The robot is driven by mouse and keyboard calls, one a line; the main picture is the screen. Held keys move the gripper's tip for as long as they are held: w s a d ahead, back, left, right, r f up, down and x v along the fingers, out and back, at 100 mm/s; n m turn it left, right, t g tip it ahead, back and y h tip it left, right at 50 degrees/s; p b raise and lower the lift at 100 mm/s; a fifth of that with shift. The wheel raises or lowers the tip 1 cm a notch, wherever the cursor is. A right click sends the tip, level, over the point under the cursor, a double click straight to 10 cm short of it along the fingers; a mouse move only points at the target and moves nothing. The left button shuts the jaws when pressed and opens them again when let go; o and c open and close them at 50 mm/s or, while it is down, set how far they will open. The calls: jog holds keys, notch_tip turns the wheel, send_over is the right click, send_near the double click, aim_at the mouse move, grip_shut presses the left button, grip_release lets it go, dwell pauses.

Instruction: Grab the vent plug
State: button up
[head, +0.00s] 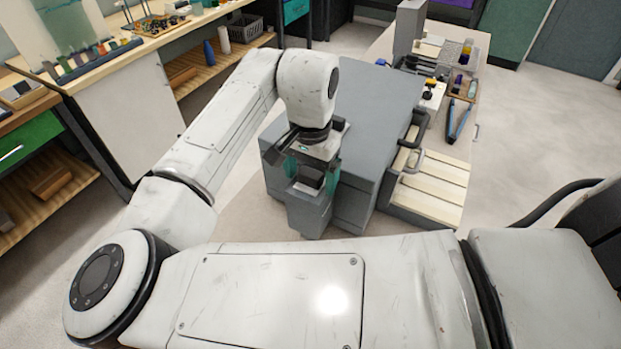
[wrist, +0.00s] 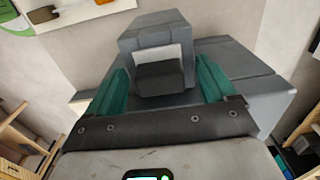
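A small dark grey block, which looks like the vent plug (wrist: 162,78), sits in a light-lined recess of a grey housing (wrist: 150,28) in the wrist view. In the head view its dark top (head: 311,177) shows below my wrist, partly hidden by my gripper. My gripper (wrist: 165,84) has two teal fingers, spread wide apart, one to each side of the block with visible gaps. In the head view my gripper (head: 309,172) is over the housing on the near side of the large grey kiln-like box (head: 365,110). Nothing is held; fingertip depth is hard to judge.
A slatted cream-and-grey panel with a handle (head: 430,185) is to the right of the box. Blue-handled tongs (head: 460,122) and small bottles lie on the table's right part. A workbench with shelves (head: 130,45) stands left. Open floor (head: 540,130) lies right.

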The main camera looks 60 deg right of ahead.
jog(key=c, duration=1.1)
jog(key=shift+o, duration=0.2)
jog(key=shift+r, duration=0.1)
